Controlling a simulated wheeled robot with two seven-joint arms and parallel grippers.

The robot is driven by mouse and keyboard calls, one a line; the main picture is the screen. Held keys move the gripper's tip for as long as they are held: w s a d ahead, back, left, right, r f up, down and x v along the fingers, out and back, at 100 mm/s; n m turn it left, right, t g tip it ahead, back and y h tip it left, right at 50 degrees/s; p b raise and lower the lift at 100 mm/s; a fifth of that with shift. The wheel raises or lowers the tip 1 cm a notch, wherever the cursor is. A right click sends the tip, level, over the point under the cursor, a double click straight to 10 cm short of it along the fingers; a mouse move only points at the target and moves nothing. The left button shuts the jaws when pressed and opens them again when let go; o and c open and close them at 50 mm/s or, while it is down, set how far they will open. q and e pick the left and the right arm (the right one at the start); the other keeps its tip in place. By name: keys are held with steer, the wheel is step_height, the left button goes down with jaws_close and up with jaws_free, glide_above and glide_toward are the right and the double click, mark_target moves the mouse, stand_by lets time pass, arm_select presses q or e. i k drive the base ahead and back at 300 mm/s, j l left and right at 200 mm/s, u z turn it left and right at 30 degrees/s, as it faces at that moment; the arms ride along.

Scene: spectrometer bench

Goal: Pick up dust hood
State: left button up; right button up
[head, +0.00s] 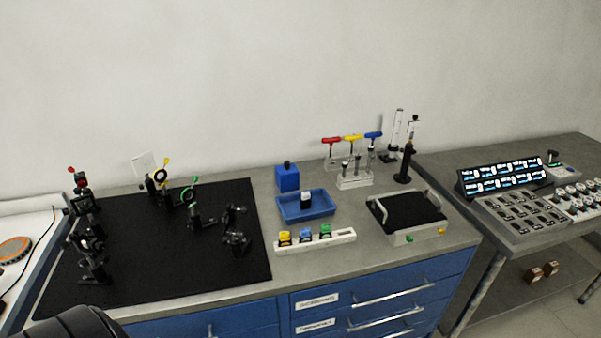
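I cannot tell for certain which thing is the dust hood. A small blue box (287,179) with a dark knob on top stands at the back of the grey bench, behind a blue tray, and has the look of a cover. Nothing is touching it from my side. Neither of my grippers is in view; only a dark rounded part, likely of my own body, shows at the bottom left edge.
A black board (150,262) with several optical mounts fills the bench's left. A blue tray (307,213) holds a small bottle. A white rack (317,242) with coloured blocks, a handled black-topped tray (390,238) and T-handle tools (353,139) stand nearby. A control panel (500,174) is at right.

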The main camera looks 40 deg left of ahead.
mark_target(287, 175)
steer(key=u, duration=1.55)
